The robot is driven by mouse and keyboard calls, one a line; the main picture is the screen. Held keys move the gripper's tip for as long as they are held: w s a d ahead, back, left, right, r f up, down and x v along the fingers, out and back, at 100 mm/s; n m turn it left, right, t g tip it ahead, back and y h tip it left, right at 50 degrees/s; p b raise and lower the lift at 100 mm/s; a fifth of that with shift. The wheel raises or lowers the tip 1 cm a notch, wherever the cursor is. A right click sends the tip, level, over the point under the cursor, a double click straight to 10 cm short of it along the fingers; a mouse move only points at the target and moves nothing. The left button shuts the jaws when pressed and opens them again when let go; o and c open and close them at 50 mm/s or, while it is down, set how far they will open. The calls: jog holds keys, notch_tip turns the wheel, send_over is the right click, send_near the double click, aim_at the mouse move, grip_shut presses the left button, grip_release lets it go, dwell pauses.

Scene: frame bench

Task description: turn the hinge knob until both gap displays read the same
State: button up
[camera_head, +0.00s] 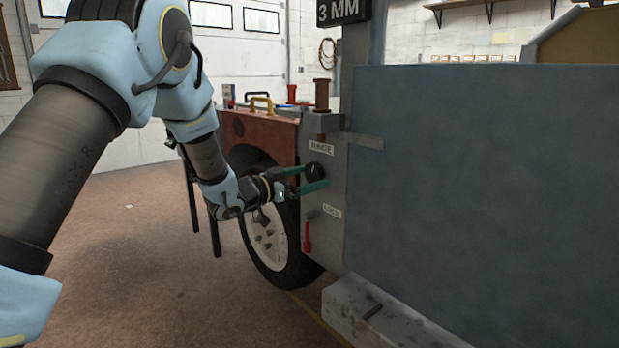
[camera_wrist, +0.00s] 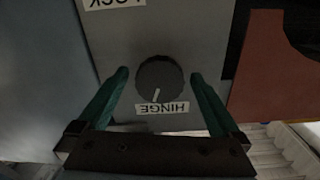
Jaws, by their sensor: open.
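The hinge knob (camera_head: 315,171) is a round black dial on the grey post, below a white HINGE label (camera_head: 321,147). In the wrist view the knob (camera_wrist: 160,81) shows a white pointer mark towards the label, which appears upside down. My gripper (camera_head: 306,180) is open, with its green fingers on either side of the knob; in the wrist view a gap shows between the knob and each finger. One gap display (camera_head: 342,10) reads 3 MM at the top and is cut off by the picture edge. The other display is not in view.
A red lever (camera_head: 308,234) by a LOCK label (camera_head: 332,211) sits below the knob on the post. A large blue-grey panel (camera_head: 480,180) fills the right side. A wheel (camera_head: 268,240) under a red fender (camera_head: 262,133) stands behind my gripper. Open floor lies left.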

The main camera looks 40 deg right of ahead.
jog(key=shift+d, duration=0.25)
jog(key=c, duration=1.3)
